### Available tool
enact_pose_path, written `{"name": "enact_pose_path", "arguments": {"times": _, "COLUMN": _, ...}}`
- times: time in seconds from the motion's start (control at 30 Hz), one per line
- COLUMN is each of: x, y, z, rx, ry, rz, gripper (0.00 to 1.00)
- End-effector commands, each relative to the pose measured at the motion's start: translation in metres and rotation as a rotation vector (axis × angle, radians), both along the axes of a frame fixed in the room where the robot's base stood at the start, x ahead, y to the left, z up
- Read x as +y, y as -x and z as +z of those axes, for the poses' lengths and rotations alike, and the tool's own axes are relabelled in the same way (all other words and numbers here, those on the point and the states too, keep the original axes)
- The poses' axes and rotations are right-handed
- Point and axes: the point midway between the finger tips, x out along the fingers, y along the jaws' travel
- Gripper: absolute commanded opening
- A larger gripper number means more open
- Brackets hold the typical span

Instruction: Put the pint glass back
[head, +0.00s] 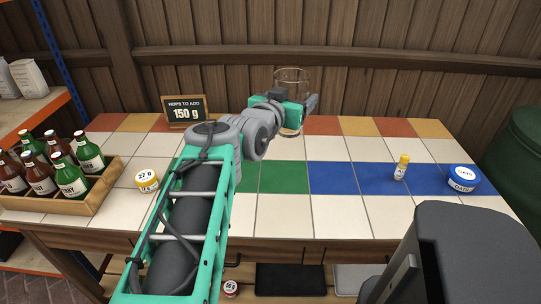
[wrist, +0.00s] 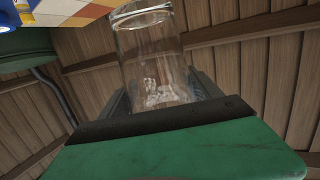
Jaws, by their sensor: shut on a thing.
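The pint glass (head: 291,76) is clear and empty-looking, held above the back of the tiled table in the head view. My gripper (head: 307,106) is shut on it. In the wrist view the glass (wrist: 156,55) stands between the two dark fingers of my gripper (wrist: 160,98), with its rim towards the top of the picture. In the head view the lower part of the glass is partly hidden by my gripper.
A wooden crate of bottles (head: 85,207) and a yellow-lidded jar (head: 147,180) stand at left. A sign reading 150 g (head: 186,111) stands at the back. A small yellow-capped bottle (head: 402,167) and a blue tin (head: 463,178) stand at right. The middle tiles look clear.

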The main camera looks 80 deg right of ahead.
Motion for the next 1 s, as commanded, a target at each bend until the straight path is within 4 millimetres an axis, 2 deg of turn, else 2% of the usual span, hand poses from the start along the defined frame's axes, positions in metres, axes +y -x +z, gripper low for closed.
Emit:
{"name": "enact_pose_path", "arguments": {"times": 0.2, "x": 0.010, "y": -0.032, "z": -0.048, "rx": 0.001, "ry": 0.000, "rz": 0.110, "gripper": 0.03}}
{"name": "enact_pose_path", "arguments": {"times": 0.3, "x": 0.013, "y": -0.046, "z": -0.061, "rx": 0.000, "ry": 0.002, "rz": 0.158, "gripper": 0.03}}
{"name": "enact_pose_path", "arguments": {"times": 0.4, "x": 0.007, "y": -0.055, "z": -0.062, "rx": 0.000, "ry": 0.003, "rz": 0.188, "gripper": 0.03}}
{"name": "enact_pose_path", "arguments": {"times": 0.47, "x": -0.002, "y": -0.058, "z": -0.068, "rx": 0.001, "ry": -0.001, "rz": 0.190, "gripper": 0.03}}
{"name": "enact_pose_path", "arguments": {"times": 0.73, "x": -0.075, "y": -0.073, "z": -0.103, "rx": 0.001, "ry": -0.003, "rz": 0.188, "gripper": 0.03}}
{"name": "enact_pose_path", "arguments": {"times": 0.8, "x": -0.089, "y": -0.076, "z": -0.120, "rx": 0.001, "ry": -0.004, "rz": 0.188, "gripper": 0.03}}
{"name": "enact_pose_path", "arguments": {"times": 0.9, "x": -0.106, "y": -0.080, "z": -0.140, "rx": 0.002, "ry": -0.002, "rz": 0.189, "gripper": 0.03}}
{"name": "enact_pose_path", "arguments": {"times": 1.0, "x": -0.116, "y": -0.082, "z": -0.150, "rx": 0.002, "ry": 0.001, "rz": 0.188, "gripper": 0.03}}
